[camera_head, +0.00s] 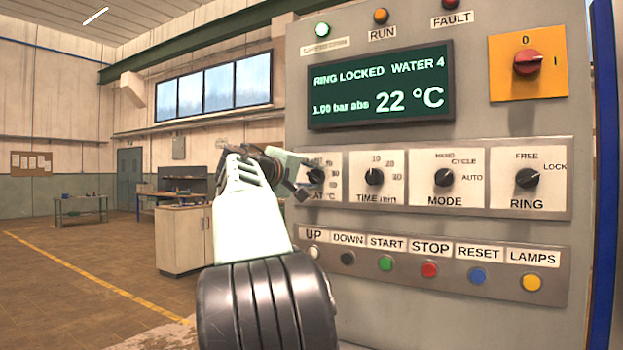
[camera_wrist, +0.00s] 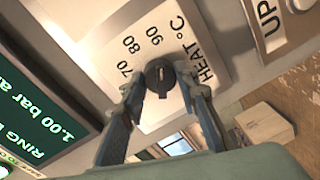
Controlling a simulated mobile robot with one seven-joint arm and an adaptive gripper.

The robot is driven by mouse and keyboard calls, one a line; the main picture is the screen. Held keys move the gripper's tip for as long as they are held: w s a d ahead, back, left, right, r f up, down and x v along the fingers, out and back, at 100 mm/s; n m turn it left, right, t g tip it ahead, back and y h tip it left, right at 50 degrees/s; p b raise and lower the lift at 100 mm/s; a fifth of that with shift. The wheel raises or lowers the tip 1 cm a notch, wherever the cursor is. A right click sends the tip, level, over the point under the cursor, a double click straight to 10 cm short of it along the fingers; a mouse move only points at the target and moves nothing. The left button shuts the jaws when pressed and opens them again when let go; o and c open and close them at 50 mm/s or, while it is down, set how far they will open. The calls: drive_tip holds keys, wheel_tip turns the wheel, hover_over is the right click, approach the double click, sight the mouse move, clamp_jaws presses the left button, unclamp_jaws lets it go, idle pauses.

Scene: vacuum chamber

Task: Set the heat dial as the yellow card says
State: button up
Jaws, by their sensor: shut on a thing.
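The heat dial is a black round knob on a white plate, marked 70, 80, 90 and HEAT °C in the wrist view (camera_wrist: 157,66). In the head view the dial (camera_head: 316,175) is at the left end of the dial row, partly covered by my gripper (camera_head: 300,182). In the wrist view my gripper (camera_wrist: 161,86) has one finger on each side of the knob and is shut on it. A pale mark shows on the knob, but I cannot tell which number it points to. I see no yellow card in either view.
The TIME (camera_head: 374,176), MODE (camera_head: 444,177) and RING (camera_head: 527,178) dials sit to the right. Push buttons, including START (camera_head: 385,263), line the strip below. The display (camera_head: 380,86) reads RING LOCKED, WATER 4, 1.00 bar abs, 22 °C. Open floor lies left.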

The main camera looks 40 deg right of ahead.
drive_tip(key=o, duration=1.1)
drive_tip(key=shift+o, duration=0.2)
drive_tip(key=shift+a, duration=0.1)
drive_tip(key=f+v, duration=0.1)
drive_tip(key=v, duration=1.1)
drive_tip(key=shift+r, duration=0.45)
